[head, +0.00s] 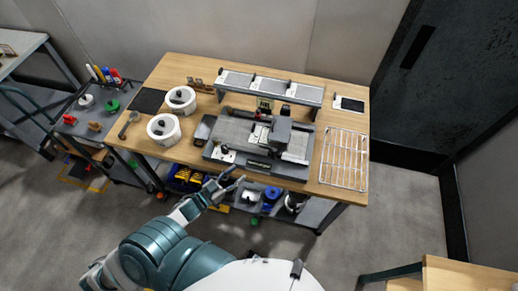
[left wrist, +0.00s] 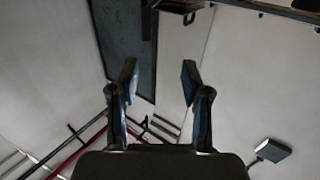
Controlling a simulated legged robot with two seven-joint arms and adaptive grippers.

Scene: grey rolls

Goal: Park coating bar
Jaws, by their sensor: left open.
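A grey coating machine (head: 235,133) with a flat bed stands on the wooden table, with a dark grey block (head: 281,130) across its right part. I cannot pick out the coating bar for certain at this size; it may be among the parts on the bed. My left gripper (head: 230,184) is open and empty at the table's front edge, in front of the machine and apart from it. In the left wrist view the two fingers of my left gripper (left wrist: 160,82) are spread with nothing between them. My right gripper is not in view.
Two white rolls (head: 163,129) stand left of the machine. A raised shelf (head: 270,86) is behind it, and a wire rack (head: 344,158) lies at the right. Bins and spools (head: 271,196) sit below the table. A tool cart (head: 97,120) stands at the left.

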